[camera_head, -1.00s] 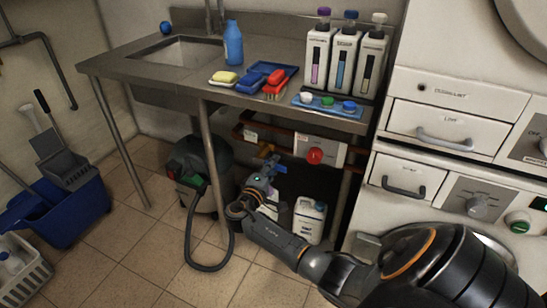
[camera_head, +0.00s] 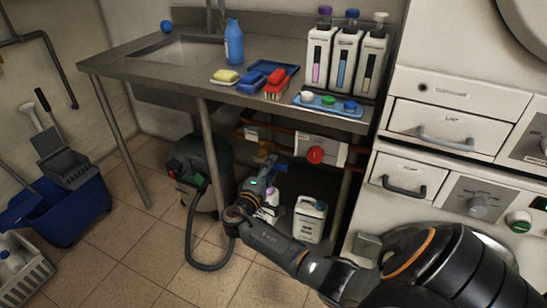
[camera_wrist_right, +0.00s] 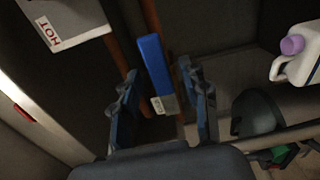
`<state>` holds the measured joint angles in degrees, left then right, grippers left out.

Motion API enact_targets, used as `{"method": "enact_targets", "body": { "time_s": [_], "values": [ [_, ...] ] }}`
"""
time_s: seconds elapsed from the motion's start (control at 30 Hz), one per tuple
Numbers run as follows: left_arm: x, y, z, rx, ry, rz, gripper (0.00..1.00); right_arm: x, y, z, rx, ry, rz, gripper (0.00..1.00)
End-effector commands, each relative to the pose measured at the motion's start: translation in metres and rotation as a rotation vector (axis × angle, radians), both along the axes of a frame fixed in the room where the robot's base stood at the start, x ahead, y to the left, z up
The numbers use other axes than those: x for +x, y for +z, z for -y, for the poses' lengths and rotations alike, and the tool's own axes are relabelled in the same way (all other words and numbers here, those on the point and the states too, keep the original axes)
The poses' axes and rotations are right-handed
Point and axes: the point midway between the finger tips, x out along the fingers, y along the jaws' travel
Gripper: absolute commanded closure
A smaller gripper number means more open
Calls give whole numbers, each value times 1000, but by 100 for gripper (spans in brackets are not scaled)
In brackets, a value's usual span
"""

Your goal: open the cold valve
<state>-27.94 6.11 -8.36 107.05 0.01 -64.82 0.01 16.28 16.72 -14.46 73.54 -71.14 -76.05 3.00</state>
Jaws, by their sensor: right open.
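The cold valve's blue lever (camera_wrist_right: 155,65) shows in the right wrist view, with a small pale tag (camera_wrist_right: 166,104) at its lower end; the writing is too small to read. The lever lies along a copper-brown pipe. My right gripper (camera_wrist_right: 159,76) is open, its two dark fingers on either side of the lever in the picture. I cannot tell whether they touch it. In the head view my right gripper (camera_head: 260,182) is under the sink counter, just below a blue piece (camera_head: 268,164) that appears to be the lever. My left gripper is not in view.
A plate marked HOT (camera_wrist_right: 68,22) is left of the lever. A white panel with a red knob (camera_head: 315,155), a white jug (camera_head: 309,219) and a vacuum cleaner (camera_head: 205,165) with a hose crowd the space below the steel counter (camera_head: 150,67).

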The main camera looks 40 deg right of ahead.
Motion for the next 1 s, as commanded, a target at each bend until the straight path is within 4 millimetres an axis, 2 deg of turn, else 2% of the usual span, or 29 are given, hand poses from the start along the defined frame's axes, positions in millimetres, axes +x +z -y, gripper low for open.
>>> {"method": "enact_targets", "body": {
  "time_s": [0.2,0.43,0.6,1.0],
  "values": [
    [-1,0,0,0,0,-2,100,-19,-1,-46,3,3,0,55],
    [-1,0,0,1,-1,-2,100,-33,-1,-82,1,2,-1,55],
    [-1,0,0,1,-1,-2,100,-38,0,-92,0,2,-1,55],
    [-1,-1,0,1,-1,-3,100,-38,0,-93,-1,1,-1,55]
  ]
}}
